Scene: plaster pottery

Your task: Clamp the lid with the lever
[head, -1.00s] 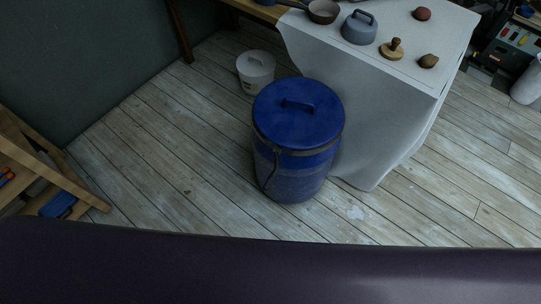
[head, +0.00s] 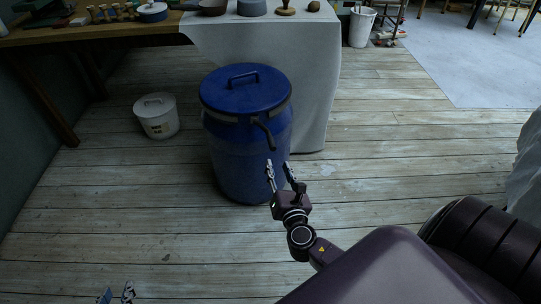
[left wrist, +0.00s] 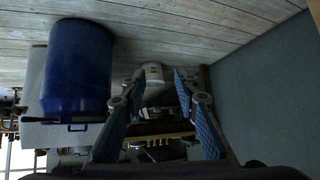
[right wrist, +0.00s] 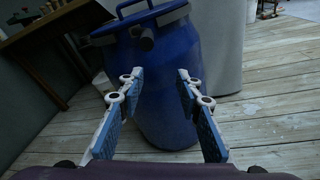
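A blue barrel (head: 240,165) stands on the floor with its blue lid (head: 243,88) seated on top. My right gripper (head: 279,166) is open and empty, in front of the barrel and just below the lever. The right wrist view shows the barrel (right wrist: 165,90) between the open fingers, with the lever (right wrist: 147,42) end-on above them. My left gripper (head: 118,292) is low at the bottom left, away from the barrel; the left wrist view shows it open and empty.
A white lidded bucket (head: 157,118) stands left of the barrel. A cloth-covered table (head: 310,60) is close behind the barrel, and a wooden workbench (head: 90,38) is at the back left. The plank floor (head: 130,220) is clear in front.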

